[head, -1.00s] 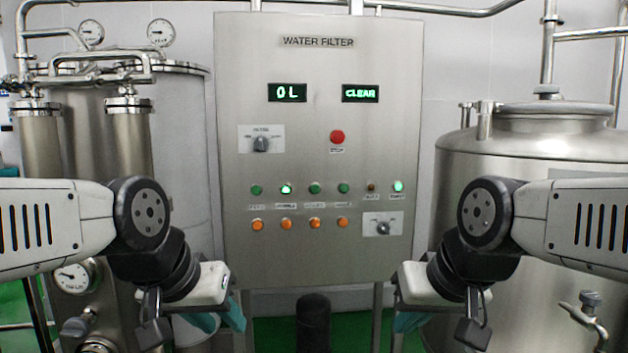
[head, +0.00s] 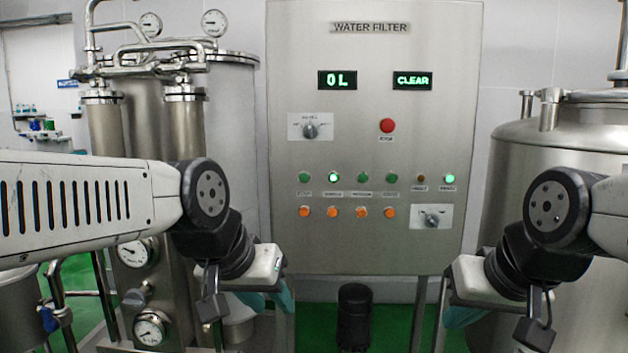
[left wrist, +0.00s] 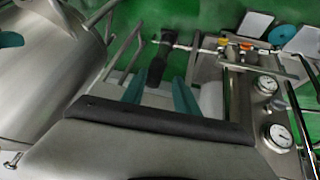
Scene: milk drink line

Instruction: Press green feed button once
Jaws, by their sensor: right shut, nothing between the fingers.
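The water filter control panel (head: 450,100) stands upright ahead. It has a row of green buttons: the first (head: 305,177), a brightly lit second (head: 333,177), a third (head: 363,177) and a fourth (head: 390,177). Their labels are too small to read, so I cannot tell which is feed. My left gripper (head: 268,300) is low at the panel's lower left, apart from the buttons. In the left wrist view its two teal fingers (left wrist: 158,82) are apart with nothing held. My right gripper (head: 462,316) is low at the panel's lower right, shut and empty.
Orange buttons (head: 333,212) lie below the green row. A red button (head: 387,125) and two knobs (head: 310,131) (head: 432,217) are also on the panel. Filter columns (head: 186,125) stand left, a steel tank (head: 560,145) right. A dark cylinder (head: 354,315) stands below the panel.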

